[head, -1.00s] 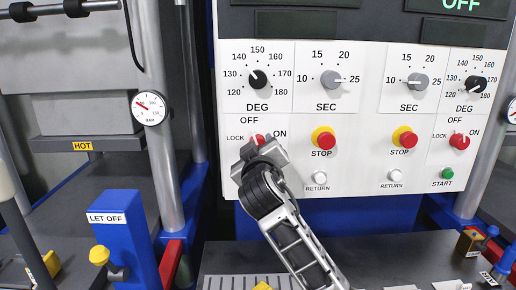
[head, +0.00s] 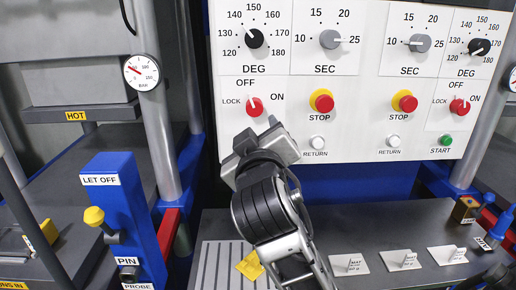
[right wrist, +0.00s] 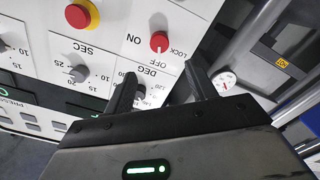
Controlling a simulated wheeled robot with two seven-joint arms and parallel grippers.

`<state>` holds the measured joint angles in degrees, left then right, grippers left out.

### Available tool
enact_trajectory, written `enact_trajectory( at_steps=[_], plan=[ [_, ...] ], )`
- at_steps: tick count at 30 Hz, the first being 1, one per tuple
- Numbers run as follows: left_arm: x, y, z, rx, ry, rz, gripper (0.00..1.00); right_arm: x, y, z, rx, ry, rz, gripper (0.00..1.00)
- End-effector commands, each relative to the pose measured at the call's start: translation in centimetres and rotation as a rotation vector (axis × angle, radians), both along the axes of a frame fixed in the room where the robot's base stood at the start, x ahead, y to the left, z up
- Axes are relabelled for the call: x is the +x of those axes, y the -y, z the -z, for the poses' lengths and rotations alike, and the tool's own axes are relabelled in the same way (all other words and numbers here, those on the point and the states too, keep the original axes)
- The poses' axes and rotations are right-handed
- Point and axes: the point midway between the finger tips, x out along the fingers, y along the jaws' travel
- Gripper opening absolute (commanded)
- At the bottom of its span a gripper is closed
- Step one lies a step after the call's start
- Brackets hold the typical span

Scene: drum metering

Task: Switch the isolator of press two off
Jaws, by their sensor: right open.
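The left isolator (head: 255,106) is a red knob on the white panel (head: 234,150), marked LOCK, OFF and ON. Its white mark points up near OFF in the head view, and it also shows in the right wrist view (right wrist: 159,42) with the mark toward OFF. A second red isolator knob (head: 459,106) sits at the panel's right. No press number is readable, so I cannot tell which is press two's. My right gripper (head: 258,138) is open and empty, below and apart from the left isolator; its fingers (right wrist: 162,88) show in the right wrist view. My left gripper is not in view.
Red STOP buttons (head: 322,102) (head: 404,102) and white RETURN buttons (head: 317,142) (head: 393,141) are close by on the panel. A green START button (head: 446,140) is at right. A blue LET OFF post (head: 120,215) and a gauge (head: 142,72) stand at left.

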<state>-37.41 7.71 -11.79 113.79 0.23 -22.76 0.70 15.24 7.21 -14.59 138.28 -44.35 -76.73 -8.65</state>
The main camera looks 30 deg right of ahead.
Motion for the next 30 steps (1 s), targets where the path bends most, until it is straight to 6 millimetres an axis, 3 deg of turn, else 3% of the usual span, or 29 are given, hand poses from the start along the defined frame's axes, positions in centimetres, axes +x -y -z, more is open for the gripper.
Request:
enact_trajectory(
  at_steps=[7, 25, 28, 30],
  plan=[
    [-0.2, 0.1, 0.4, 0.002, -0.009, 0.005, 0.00, -2.3, -1.4, 0.1, 0.000, -0.001, 0.001, 0.56],
    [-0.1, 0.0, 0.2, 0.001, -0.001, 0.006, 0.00, -2.5, -1.5, 0.1, 0.000, -0.004, 0.000, 0.56],
    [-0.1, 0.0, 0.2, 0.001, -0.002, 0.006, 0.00, -2.4, -1.6, 1.8, 0.023, -0.050, -0.017, 0.56],
    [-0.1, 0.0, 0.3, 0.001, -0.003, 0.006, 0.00, -2.5, -1.9, 4.7, 0.063, -0.124, -0.045, 0.56]
  ],
)
